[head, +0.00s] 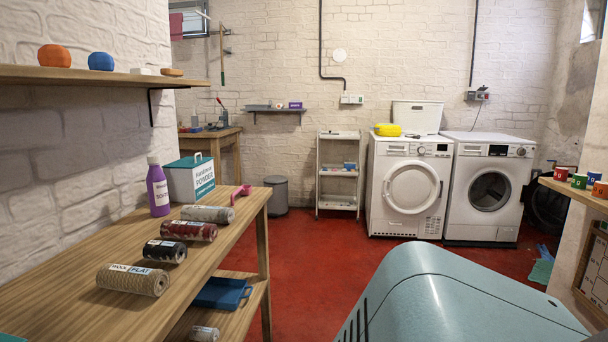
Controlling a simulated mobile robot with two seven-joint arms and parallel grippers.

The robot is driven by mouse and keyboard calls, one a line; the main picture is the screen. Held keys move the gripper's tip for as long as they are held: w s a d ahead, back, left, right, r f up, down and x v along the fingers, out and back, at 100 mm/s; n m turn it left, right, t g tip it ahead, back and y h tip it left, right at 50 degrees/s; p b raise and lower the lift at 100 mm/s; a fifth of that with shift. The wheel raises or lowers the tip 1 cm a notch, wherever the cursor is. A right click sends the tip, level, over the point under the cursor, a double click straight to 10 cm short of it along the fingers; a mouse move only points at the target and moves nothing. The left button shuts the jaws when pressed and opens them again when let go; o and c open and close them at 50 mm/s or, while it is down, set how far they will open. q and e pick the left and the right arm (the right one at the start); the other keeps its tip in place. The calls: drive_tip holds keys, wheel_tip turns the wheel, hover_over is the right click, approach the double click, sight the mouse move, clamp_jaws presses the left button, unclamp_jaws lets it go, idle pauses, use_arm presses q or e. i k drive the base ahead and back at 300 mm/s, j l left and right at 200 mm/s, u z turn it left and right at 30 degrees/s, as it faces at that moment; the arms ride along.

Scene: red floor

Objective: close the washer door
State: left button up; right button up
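Two white front-loading machines stand against the back wall. The right one, which looks like the washer (481,225), has a round front opening (489,191) that appears dark. A dark round shape (550,208) sits just right of it; I cannot tell if this is its door swung open or a separate thing. The left machine (376,200) has a round white door (412,187) that looks shut. Both are across the room from me. Neither of my grippers is in view.
A wooden bench (225,240) with rolls and a purple bottle (158,188) runs along the left. A small shelf (604,203) with colored cups is at right. A large pale-teal rounded shape (440,300) fills the lower right. Red floor (310,262) is clear between. Teal cloth (541,268) lies right.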

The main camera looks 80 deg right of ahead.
sight(552, 206)
drive_tip(key=z, duration=0.85)
drive_tip(key=i+l+z, duration=0.1)
drive_tip(key=l+z, duration=0.2)
drive_tip(key=i+l+z, duration=0.25)
drive_tip(key=l, duration=0.25)
drive_tip(key=l+z, duration=0.3)
drive_tip(key=i+l+z, duration=0.2)
drive_tip(key=z, duration=0.15)
drive_tip(key=i+l+z, duration=0.2)
drive_tip(key=z, duration=0.15)
drive_tip(key=i+l+z, duration=0.2)
drive_tip(key=z, duration=0.15)
drive_tip(key=i+l+z, duration=0.3)
drive_tip(key=i, duration=0.3)
drive_tip(key=i+z, duration=0.3)
drive_tip(key=i, duration=0.95)
drive_tip(key=i+j+z, duration=0.15)
drive_tip(key=i, duration=0.55)
drive_tip(key=i+j+z, duration=0.2)
drive_tip(key=i, duration=0.25)
drive_tip(key=i+z, duration=0.25)
drive_tip(key=i, duration=0.2)
